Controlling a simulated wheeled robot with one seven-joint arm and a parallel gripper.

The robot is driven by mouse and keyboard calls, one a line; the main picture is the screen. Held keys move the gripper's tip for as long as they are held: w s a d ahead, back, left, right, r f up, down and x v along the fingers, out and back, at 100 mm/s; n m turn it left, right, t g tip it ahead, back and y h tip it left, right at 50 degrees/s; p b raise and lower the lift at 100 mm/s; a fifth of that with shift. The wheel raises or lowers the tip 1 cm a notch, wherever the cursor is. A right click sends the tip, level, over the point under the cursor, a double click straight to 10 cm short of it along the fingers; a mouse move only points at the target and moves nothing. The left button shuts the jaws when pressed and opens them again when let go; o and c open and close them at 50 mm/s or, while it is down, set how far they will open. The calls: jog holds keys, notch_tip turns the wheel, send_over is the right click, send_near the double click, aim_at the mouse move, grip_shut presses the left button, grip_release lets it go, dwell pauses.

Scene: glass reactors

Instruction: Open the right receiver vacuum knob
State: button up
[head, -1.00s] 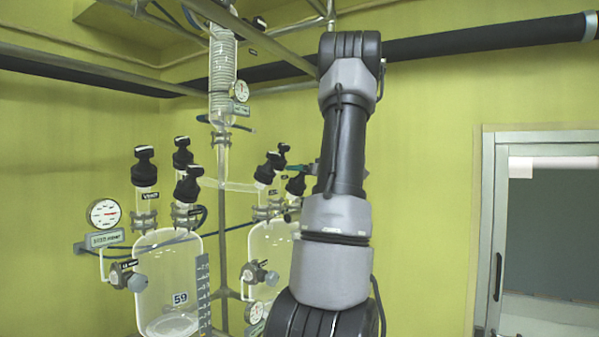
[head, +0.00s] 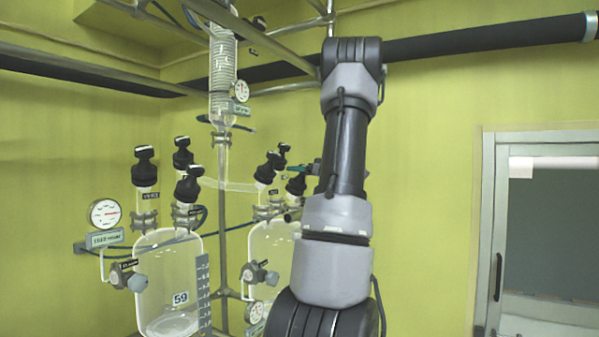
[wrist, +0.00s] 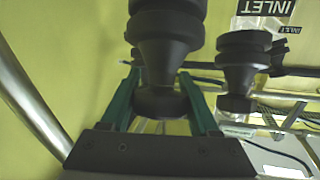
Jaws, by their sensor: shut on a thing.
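The right receiver is a clear glass vessel (head: 268,243) in the head view, partly hidden behind my arm. Black knobs (head: 265,172) stand on its top. My gripper (wrist: 158,82) has green fingers, one on each side of a black, waisted knob (wrist: 168,50) in the wrist view, and it is shut on that knob. In the head view only a bit of green finger (head: 300,168) shows beside the receiver's knobs. No label on the held knob is readable, so I cannot tell its name or how far it is turned.
A second black knob (wrist: 243,68) stands just right of the held one, with an INLET label (wrist: 266,8) behind it. A metal pole (wrist: 28,95) runs along the left of the wrist view. The left receiver (head: 168,285) with its own knobs stands beside the right one.

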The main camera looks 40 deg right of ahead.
jog(key=n+y, duration=0.3)
jog(key=n+g+y, duration=0.1)
jog(key=n+y, duration=0.1)
jog(key=shift+s+a, duration=0.1)
jog(key=shift+a, duration=0.2)
jog(key=n+g+y, duration=0.1)
jog(key=n, duration=0.1)
jog(key=n+g+y, duration=0.1)
jog(key=n+y, duration=0.1)
jog(key=n+g+y, duration=0.2)
jog(key=shift+s+a+f+n, duration=0.1)
jog(key=shift+s+a+n, duration=0.15)
jog(key=shift+a+n, duration=0.15)
jog(key=n+g+y, duration=0.1)
jog(key=n, duration=0.1)
jog(key=n+g+y, duration=0.1)
jog(key=g, duration=0.1)
jog(key=n+g, duration=0.2)
jog(key=shift+s+a+f+n+y, duration=0.15)
jog(key=shift+s+a+n+y, duration=0.15)
jog(key=shift+s+y, duration=0.1)
jog(key=shift+s+a+f+n+g, duration=0.1)
jog(key=shift+s+n+g, duration=0.05)
jog(key=shift+n+g, duration=0.95)
jog(key=shift+s+f+n+g, duration=0.1)
jog(key=shift+s+n+g, duration=0.05)
jog(key=shift+n+g, duration=0.9)
jog(key=shift+g, duration=0.35)
jog(key=o, duration=1.4)
jog(key=shift+r, duration=0.1)
